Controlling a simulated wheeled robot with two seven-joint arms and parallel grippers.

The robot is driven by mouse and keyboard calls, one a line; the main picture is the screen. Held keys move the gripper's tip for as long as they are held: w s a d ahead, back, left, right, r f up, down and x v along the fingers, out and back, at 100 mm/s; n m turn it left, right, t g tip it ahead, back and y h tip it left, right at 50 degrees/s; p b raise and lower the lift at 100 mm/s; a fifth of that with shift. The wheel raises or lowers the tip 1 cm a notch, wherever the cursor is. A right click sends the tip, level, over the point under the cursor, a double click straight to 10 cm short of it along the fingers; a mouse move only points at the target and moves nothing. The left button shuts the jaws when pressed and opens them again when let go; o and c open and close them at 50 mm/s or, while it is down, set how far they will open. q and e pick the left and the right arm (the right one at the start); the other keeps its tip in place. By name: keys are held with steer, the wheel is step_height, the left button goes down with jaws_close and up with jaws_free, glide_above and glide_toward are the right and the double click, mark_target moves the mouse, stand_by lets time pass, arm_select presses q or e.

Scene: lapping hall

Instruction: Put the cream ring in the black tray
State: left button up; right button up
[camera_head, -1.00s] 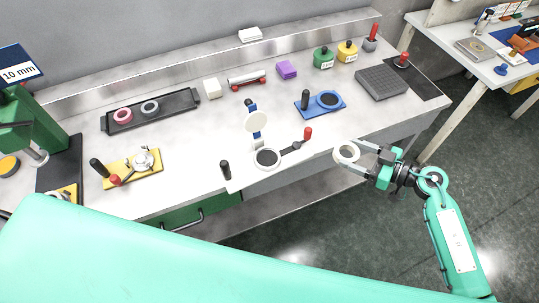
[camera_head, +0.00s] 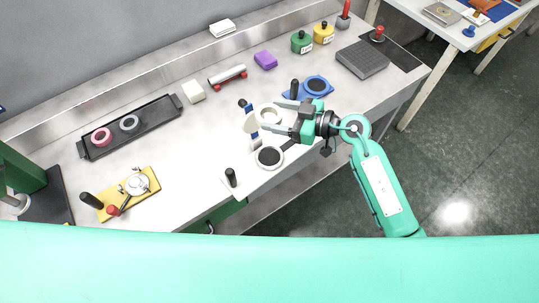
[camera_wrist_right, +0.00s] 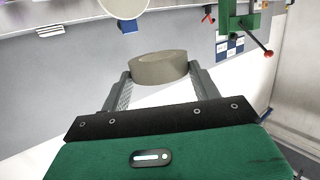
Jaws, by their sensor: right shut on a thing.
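The cream ring (camera_head: 269,108) is held in my right gripper (camera_head: 282,117), whose two fingers are shut on its sides. In the right wrist view the ring (camera_wrist_right: 159,67) sits between the fingertips (camera_wrist_right: 160,80). The black tray (camera_head: 160,122) lies on the bench to the left, toward the back. A pink ring (camera_head: 101,137) and a grey ring (camera_head: 129,123) lie in it, with bare room in its right part. My left gripper is not in view.
A round-plate stand (camera_head: 251,124) and a ringed black disc (camera_head: 269,157) stand close to the held ring. A white block (camera_head: 194,92) and a yellow plate with tools (camera_head: 128,194) flank the tray. The bench between tray and gripper is mostly clear.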

glide_above(276, 159)
step_height(276, 159, down, 14)
steer(key=shift+f, duration=0.25)
steer(key=shift+f+b, duration=0.3)
steer(key=shift+f, duration=0.35)
step_height(276, 159, down, 2)
steer(key=shift+f, duration=0.15)
steer(key=shift+f+p, duration=0.3)
steer(key=shift+p, duration=0.2)
steer(key=shift+s+f, duration=0.1)
steer(key=shift+f, duration=0.25)
steer(key=o, duration=0.8)
steer(key=shift+f, duration=0.1)
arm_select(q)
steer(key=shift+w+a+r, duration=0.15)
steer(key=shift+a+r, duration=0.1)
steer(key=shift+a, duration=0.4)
arm_select(e)
steer(key=o, duration=0.4)
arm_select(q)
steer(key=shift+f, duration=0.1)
